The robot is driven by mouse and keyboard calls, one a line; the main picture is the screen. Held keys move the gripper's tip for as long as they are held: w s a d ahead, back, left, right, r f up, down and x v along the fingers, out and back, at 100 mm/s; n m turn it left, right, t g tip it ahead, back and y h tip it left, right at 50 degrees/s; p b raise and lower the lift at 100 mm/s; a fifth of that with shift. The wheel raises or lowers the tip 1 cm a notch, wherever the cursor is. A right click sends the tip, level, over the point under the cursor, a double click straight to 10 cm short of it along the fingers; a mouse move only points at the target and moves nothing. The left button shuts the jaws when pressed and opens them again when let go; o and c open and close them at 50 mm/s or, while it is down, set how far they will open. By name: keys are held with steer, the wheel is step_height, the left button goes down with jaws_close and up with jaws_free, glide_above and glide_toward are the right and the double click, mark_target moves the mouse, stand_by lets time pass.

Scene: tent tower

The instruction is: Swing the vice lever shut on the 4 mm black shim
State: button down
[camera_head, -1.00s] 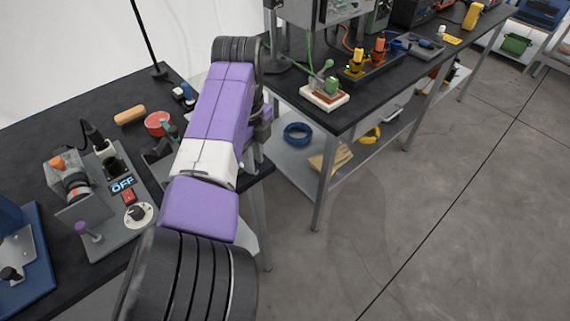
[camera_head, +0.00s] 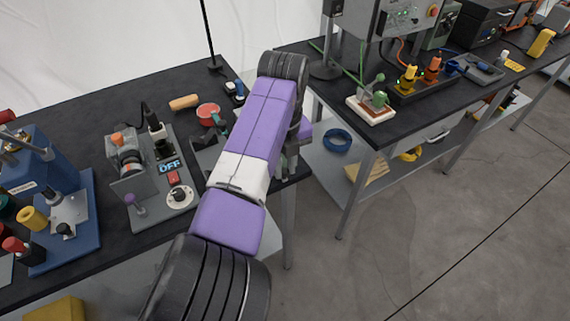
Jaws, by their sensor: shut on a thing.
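A grey metal fixture (camera_head: 205,153), which may be the vice, stands on the black bench just left of my purple and white arm. Its right part is hidden behind the arm. A small teal piece (camera_head: 218,121) shows above it, beside a red round tin; I cannot tell whether it is the lever. I cannot make out the 4 mm black shim. My gripper is hidden behind my own forearm, so neither its fingers nor what they hold can be seen.
Left of the fixture stands a grey panel (camera_head: 187,214) with an OFF display, a red switch and a knob. A blue-based machine (camera_head: 84,246) is further left. The red tin (camera_head: 206,108) and a wooden handle (camera_head: 184,102) lie behind. A second bench (camera_head: 398,124) stands right across a gap.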

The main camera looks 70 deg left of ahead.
mark_target(284, 171)
steer(key=c, duration=1.3)
jaws_free()
steer(key=shift+s, duration=0.1)
steer(key=shift+o, duration=0.2)
steer(key=shift+r, duration=0.1)
step_height(284, 171, up, 8)
steer(key=shift+f+b, duration=0.15)
steer(key=shift+b, duration=0.3)
